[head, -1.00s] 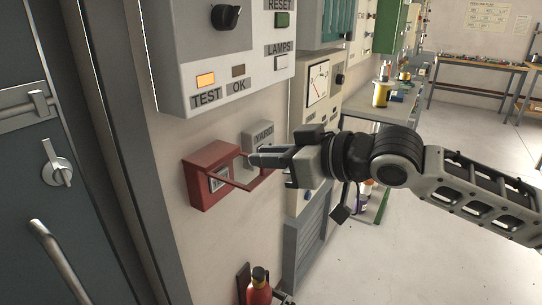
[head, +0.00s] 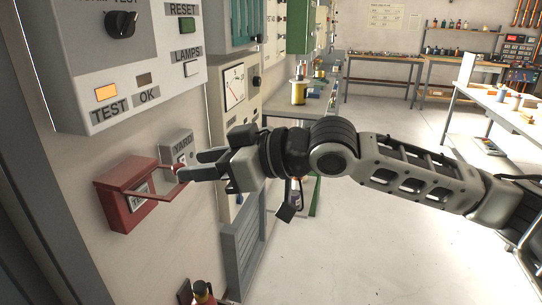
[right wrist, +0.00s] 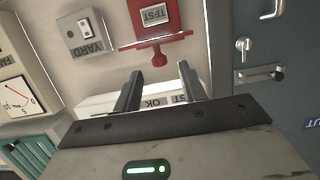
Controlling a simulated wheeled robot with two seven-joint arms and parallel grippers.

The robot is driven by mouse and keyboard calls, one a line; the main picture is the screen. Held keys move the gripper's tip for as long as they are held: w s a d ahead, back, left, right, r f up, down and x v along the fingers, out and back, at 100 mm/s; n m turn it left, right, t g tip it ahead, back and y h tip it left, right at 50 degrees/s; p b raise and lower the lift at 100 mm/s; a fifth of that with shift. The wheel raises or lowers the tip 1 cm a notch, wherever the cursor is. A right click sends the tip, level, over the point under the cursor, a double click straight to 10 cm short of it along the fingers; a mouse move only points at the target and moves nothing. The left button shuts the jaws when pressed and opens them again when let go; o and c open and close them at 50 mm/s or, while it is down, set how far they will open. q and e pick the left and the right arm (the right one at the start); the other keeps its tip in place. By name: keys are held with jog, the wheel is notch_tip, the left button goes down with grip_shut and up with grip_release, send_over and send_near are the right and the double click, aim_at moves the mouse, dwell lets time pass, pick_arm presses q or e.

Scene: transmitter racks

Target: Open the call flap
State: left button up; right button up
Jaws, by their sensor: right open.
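The red call box (head: 122,208) is on the wall below the test panel. Its red-rimmed flap (head: 160,195) stands out from the box front, and a white label shows behind it. The flap also shows edge-on as a red bar in the right wrist view (right wrist: 135,45), with a red knob (right wrist: 158,59) on it. My right gripper (head: 181,165) is open at the flap's outer edge. In the right wrist view the knob is just beyond and between my fingertips (right wrist: 158,71); I cannot tell whether they touch it. My left gripper is out of view.
A grey YARD box (head: 178,142) sits right beside the call box. The large test panel (head: 165,85) hangs above. A red extinguisher (head: 203,294) is below. The floor (head: 350,240) to the right is clear.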

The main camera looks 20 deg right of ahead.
pick_arm(q)
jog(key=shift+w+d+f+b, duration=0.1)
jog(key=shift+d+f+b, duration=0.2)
jog(key=shift+b, duration=0.55)
pick_arm(e)
jog(key=v, duration=1.2)
jog(key=shift+s, duration=0.2)
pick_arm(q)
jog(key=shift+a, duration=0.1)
pick_arm(e)
jog(key=shift+d, duration=0.1)
jog(key=w+a+f+m+t+h, duration=0.1)
jog(key=a+f+m+t, duration=0.15)
jog(key=f, duration=0.95)
jog(key=w+a+f+m+t+h, duration=0.1)
jog(key=w+a+f+m, duration=0.15)
jog(key=f, duration=0.95)
jog(key=s+d+f+m+g+h, duration=0.1)
jog(key=s+d+f+h, duration=0.1)
jog(key=s+f, duration=0.6)
jog(key=s+d+f+m+h, duration=0.2)
jog(key=s+f+h, duration=0.3)
jog(key=f, duration=0.9)
jog(key=s+d, duration=0.1)
jog(key=s, duration=0.2)
jog(key=shift+d+g, duration=0.2)
jog(key=shift+g, duration=0.15)
jog(key=shift+w+r, duration=0.1)
